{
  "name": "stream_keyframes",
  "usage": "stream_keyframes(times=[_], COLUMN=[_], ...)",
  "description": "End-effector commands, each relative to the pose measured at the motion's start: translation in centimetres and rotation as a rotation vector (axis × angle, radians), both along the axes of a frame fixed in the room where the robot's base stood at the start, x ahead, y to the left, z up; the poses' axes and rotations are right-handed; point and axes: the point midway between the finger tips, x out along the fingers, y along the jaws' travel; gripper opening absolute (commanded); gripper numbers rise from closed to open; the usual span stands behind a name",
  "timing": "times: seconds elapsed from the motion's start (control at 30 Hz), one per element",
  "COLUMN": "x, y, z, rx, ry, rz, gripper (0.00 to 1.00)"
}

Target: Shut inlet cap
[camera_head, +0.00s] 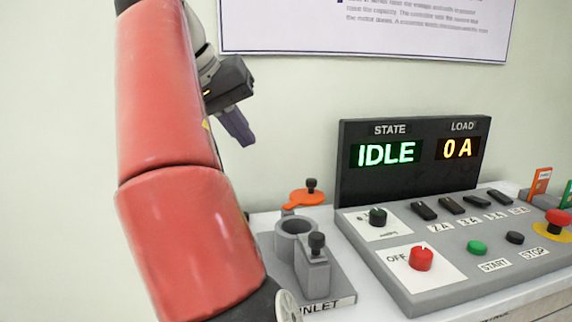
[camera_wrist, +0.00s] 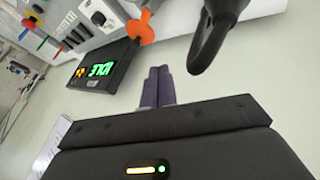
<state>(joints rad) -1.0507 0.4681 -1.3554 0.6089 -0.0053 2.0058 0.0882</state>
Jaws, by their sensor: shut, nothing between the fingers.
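The inlet (camera_head: 295,228) is a grey round collar on a grey base labelled INLET, and its mouth is uncovered. The orange cap (camera_head: 308,198), with a black knob on top, sits behind the collar, off its opening. Orange also shows near the top of the wrist view, likely the same cap (camera_wrist: 139,27). A grey block with a black knob (camera_head: 316,243) stands in front of the collar. My gripper (camera_head: 243,133) is shut and empty, raised above and left of the inlet, apart from it. Its dark fingers (camera_wrist: 158,73) are together in the wrist view.
A control panel (camera_head: 430,245) stands right of the inlet, with switches, a red OFF knob (camera_head: 421,258) and START and STOP buttons. Its display (camera_head: 413,150) reads IDLE and 0 A. A poster (camera_head: 365,28) hangs on the wall. My red arm covers the left of the head view.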

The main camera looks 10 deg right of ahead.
Motion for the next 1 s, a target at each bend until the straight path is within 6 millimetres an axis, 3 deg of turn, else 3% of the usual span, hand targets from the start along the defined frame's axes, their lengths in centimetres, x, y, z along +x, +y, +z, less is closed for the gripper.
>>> stream_keyframes(times=[0.37, 0.77, 1.0], x=[0.6, 2.7, 2.2], y=[-1.2, -5.3, -8.3], z=[-2.1, -8.7, -8.5], rx=[0.002, 0.002, 0.002], ry=[0.003, 0.004, 0.001], rz=[-0.002, -0.003, -0.001], gripper=[0.0, 0.0, 0.0])
